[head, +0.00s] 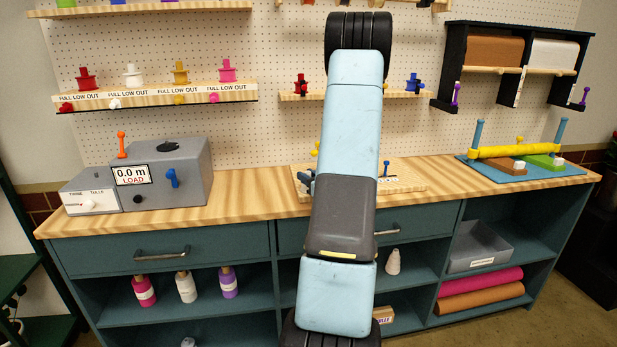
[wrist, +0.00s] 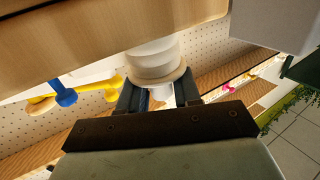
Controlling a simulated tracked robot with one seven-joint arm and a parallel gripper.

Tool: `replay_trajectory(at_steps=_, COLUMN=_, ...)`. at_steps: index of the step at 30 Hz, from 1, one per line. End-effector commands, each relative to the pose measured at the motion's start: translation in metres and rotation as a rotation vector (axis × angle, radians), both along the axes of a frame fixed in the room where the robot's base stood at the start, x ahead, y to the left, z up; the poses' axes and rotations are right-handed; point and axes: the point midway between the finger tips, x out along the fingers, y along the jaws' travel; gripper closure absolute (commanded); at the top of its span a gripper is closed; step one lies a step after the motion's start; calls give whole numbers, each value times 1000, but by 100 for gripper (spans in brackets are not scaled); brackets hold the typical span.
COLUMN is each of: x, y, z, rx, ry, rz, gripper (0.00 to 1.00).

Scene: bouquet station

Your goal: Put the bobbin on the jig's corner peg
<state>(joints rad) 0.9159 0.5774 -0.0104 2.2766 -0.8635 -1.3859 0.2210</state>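The white bobbin (wrist: 155,62) shows in the wrist view, with its wide flange just beyond the fingertips. My gripper (wrist: 160,97) has one dark finger on each side of the bobbin's narrower part and appears shut on it. A pale wooden surface (wrist: 110,35) lies close to the bobbin's far end; whether they touch I cannot tell. In the head view, my arm hides the gripper, the bobbin and the middle of the wooden jig (head: 405,180). A blue peg (head: 386,168) stands on the jig's right side.
A grey load box (head: 185,170) stands at the left of the bench. A blue tray (head: 477,168) with a yellow bar is at the right. The bench top (head: 250,190) is bare between the box and the jig.

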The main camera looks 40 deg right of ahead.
Motion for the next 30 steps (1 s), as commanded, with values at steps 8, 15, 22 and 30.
replay_trajectory(at_steps=8, x=0, y=0, z=0, rx=0, ry=0, rz=0, gripper=47)
replay_trajectory(at_steps=15, x=0, y=0, z=3, rx=-1, ry=0, rz=-1, gripper=47)
replay_trajectory(at_steps=22, x=-31, y=1, z=2, rx=0, ry=1, rz=-4, gripper=47)
replay_trajectory(at_steps=30, x=-83, y=5, z=2, rx=1, ry=1, rz=-4, gripper=47)
